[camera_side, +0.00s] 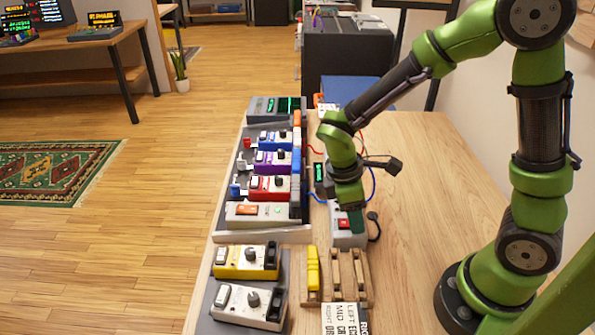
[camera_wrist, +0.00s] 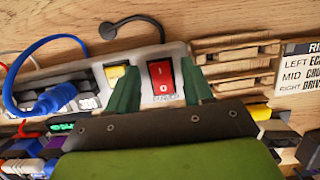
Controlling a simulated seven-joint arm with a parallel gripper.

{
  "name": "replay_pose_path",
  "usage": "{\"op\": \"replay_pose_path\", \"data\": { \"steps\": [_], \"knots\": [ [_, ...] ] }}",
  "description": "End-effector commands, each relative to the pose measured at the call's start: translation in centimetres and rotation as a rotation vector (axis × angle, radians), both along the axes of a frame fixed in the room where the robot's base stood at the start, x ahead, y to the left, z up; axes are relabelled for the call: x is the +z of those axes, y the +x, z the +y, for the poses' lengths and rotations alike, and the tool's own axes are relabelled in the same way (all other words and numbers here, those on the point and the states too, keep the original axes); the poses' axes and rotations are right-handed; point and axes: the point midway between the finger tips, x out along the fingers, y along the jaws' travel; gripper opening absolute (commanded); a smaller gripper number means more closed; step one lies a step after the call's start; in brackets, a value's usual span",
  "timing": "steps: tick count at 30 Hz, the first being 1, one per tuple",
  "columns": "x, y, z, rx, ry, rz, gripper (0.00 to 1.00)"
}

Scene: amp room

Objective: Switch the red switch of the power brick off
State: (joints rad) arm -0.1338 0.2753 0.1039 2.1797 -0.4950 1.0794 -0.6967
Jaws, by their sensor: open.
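The power brick (camera_side: 345,238) is a light grey box on the wooden table, below my gripper in the side view. Its red switch (camera_wrist: 162,82) shows clearly in the wrist view, a red rocker with white marks in a dark frame. In the side view the red switch (camera_side: 343,223) is small beside the fingers. My gripper (camera_wrist: 160,98) is open, with one green finger on each side of the red switch and nothing held between them. In the side view my gripper (camera_side: 355,218) is just over the brick. Whether the fingertips touch the brick, I cannot tell.
A pedal tray (camera_side: 222,190) with several coloured pedals stands at the left. A wooden rack (camera_side: 350,275) and yellow block (camera_side: 313,270) are in front. The table's right side is clear.

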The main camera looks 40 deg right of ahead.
Motion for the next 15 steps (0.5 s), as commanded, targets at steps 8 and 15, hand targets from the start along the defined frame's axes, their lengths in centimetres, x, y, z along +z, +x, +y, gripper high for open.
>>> {"op": "replay_pose_path", "data": {
  "steps": [8,15],
  "knots": [
    [3.9,0.9,0.8,0.001,0.002,-0.008,0.51],
    [9.7,2.0,1.9,0.001,0.002,-0.008,0.51]
  ]
}}
